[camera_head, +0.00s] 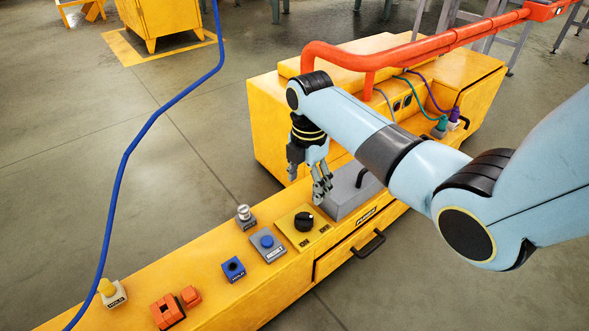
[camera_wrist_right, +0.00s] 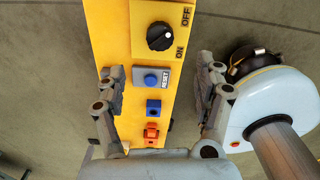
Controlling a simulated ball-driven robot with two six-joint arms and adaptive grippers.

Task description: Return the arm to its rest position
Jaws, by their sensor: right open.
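My right arm reaches in from the right in the head view. Its gripper (camera_head: 308,185) hangs fingers down over the yellow bench (camera_head: 215,275), just behind and left of the black rotary knob (camera_head: 304,221). The gripper is open and empty. In the right wrist view, the two fingers of the gripper (camera_wrist_right: 157,95) stand wide apart on either side of the bench. The knob (camera_wrist_right: 160,36) lies ahead of them, with OFF and ON labels on its yellow plate. My left gripper is not in view.
A blue RESET button (camera_head: 267,241), a blue socket block (camera_head: 233,268), orange blocks (camera_head: 172,308) and a yellow-topped piece (camera_head: 108,290) sit along the bench. A grey box (camera_head: 352,190) with a handle stands beside the gripper. An orange pipe (camera_head: 420,47) and a blue cable (camera_head: 127,150) cross the scene.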

